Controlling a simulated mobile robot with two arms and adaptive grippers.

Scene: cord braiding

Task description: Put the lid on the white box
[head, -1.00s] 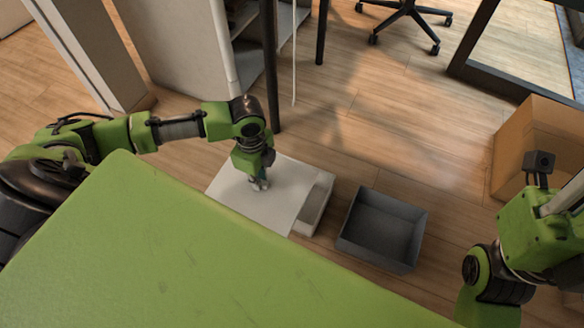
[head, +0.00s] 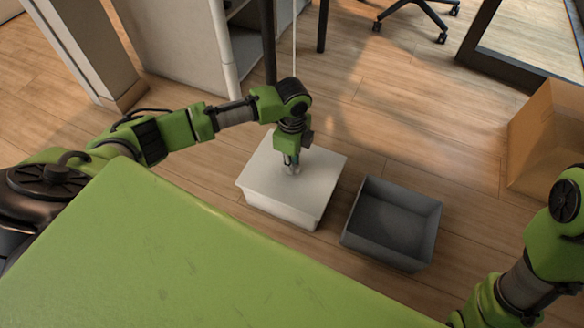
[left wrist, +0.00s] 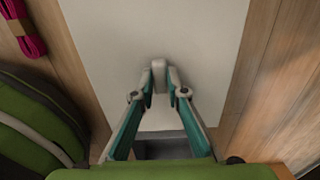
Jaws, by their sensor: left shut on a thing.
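The white lid (head: 322,166) is a flat panel lying over the white box (head: 285,212) on the floor. It covers the box's opening in the head view, and its near edge hangs slightly past the box wall. I cannot tell whether it rests fully on the rim. My left gripper (head: 292,169) points down at the middle of the lid. In the left wrist view the left gripper's fingertips (left wrist: 160,77) are shut on the lid's small handle, with the lid (left wrist: 105,40) spreading beyond them. My right arm shows at the right edge, but its gripper is out of view.
An empty, open grey box (head: 392,223) stands just right of the white box. A cardboard box (head: 550,140) is at the right. A pink cord bundle (left wrist: 27,30) shows in the left wrist view. A white cabinet (head: 175,45) stands behind; the wooden floor between is clear.

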